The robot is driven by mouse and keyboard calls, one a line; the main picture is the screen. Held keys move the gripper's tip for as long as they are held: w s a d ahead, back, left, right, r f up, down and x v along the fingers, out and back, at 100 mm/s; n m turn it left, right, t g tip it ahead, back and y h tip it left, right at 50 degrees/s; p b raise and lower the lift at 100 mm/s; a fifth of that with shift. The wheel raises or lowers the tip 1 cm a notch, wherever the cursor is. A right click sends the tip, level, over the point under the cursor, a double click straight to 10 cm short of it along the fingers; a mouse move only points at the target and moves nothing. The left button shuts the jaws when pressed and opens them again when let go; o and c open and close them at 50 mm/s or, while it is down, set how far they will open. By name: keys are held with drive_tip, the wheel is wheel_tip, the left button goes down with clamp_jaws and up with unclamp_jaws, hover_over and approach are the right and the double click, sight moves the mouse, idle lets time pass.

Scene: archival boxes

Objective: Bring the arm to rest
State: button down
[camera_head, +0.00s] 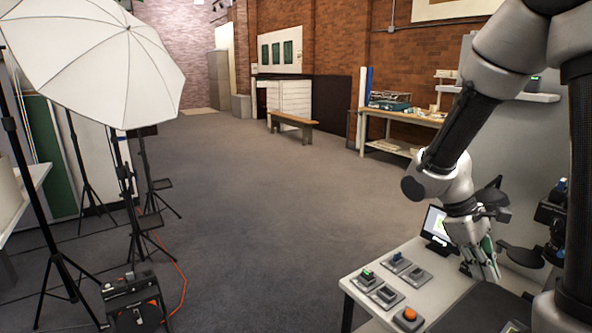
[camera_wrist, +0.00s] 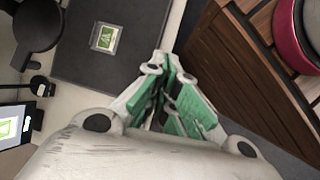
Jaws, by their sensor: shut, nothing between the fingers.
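My arm comes in from the right side of the head view and bends down over a white table (camera_head: 358,284). My gripper (camera_head: 492,275) points downward above the table's right part, beside a small screen. In the wrist view my gripper (camera_wrist: 168,62) has its green-padded fingers together with nothing between them. Below and ahead of it is a dark mat (camera_wrist: 75,60) with a small card-like item (camera_wrist: 104,38) lying on it, apart from the fingers.
The table holds a small monitor (camera_head: 437,228), several button boxes and an orange button (camera_head: 410,314). A photo umbrella (camera_head: 95,55) on stands is at left. A wooden bench (camera_head: 292,122) stands far back. The middle floor is clear. The wrist view shows a wooden surface (camera_wrist: 245,75) at right.

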drive_tip(key=s+a+r+m+t+y, duration=0.2)
drive_tip(key=s+r+m+t, duration=0.1)
drive_tip(key=r, duration=0.5)
drive_tip(key=s+a+r+m+t+y, duration=0.1)
drive_tip(key=s+r+m+t+y, duration=0.1)
drive_tip(key=s+r+t, duration=0.3)
wheel_tip(320, 180, up, 3)
drive_tip(key=shift+s+a+f+m+y, duration=0.1)
drive_tip(key=shift+s+a+m+y, duration=0.3)
drive_tip(key=shift+m, duration=0.4)
idle(0.3)
